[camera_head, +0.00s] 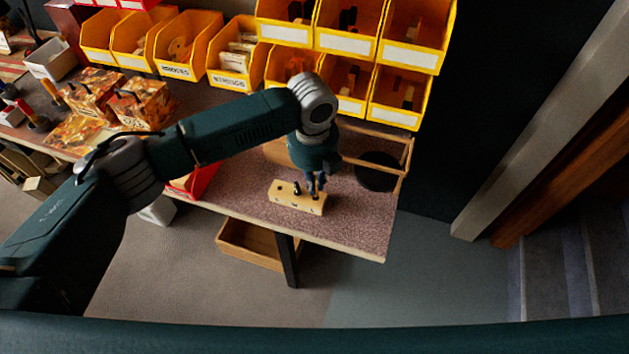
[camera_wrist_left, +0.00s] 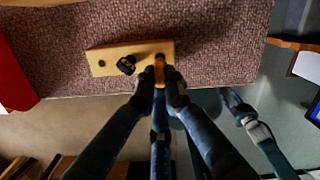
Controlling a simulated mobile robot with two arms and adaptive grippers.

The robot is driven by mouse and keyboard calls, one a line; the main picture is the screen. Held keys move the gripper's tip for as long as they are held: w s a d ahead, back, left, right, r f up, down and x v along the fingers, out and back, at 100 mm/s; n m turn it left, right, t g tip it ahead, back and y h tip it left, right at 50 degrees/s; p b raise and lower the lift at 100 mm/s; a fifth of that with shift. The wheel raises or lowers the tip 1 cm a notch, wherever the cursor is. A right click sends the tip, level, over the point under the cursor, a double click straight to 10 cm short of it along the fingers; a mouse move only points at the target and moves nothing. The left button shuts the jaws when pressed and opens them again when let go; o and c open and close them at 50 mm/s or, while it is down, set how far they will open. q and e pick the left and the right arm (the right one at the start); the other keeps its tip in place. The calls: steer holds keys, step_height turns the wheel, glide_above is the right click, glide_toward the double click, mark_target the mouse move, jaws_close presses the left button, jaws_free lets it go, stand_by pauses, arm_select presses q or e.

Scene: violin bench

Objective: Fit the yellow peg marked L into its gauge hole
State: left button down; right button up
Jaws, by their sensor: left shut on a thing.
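The gauge block (camera_head: 283,198) is a pale wooden bar lying near the front edge of the bench; it also shows in the left wrist view (camera_wrist_left: 107,50). My left gripper (camera_head: 315,190) points down over the block's right end, its fingers shut on the yellow peg (camera_wrist_left: 160,68). The peg shows as a small orange-yellow patch between the fingertips, above or at the block's right end. The fingers hide its lower end, its mark and the hole beneath; I cannot tell if it is seated. A black-topped peg (camera_wrist_left: 126,65) stands mid-block. An open dark hole (camera_wrist_left: 102,63) is at the left end.
A red bin (camera_head: 197,182) stands left of the block. A wooden rack with a dark round item (camera_head: 378,172) is behind to the right. Yellow bins (camera_head: 345,85) line the back. Part of another arm of mine (camera_wrist_left: 258,132) shows at right in the wrist view, its gripper unclear.

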arm_select(q)
steer(key=shift+p, duration=0.5)
stand_by(0.7)
steer(key=shift+f, duration=0.2)
stand_by(0.5)
steer(key=shift+f+b, duration=0.8)
steer(key=shift+f, duration=1.1)
steer(key=c, duration=1.8)
jaws_free()
steer(key=shift+o, duration=0.2)
step_height(320, 180, up, 12)
steer(key=shift+s, duration=0.3)
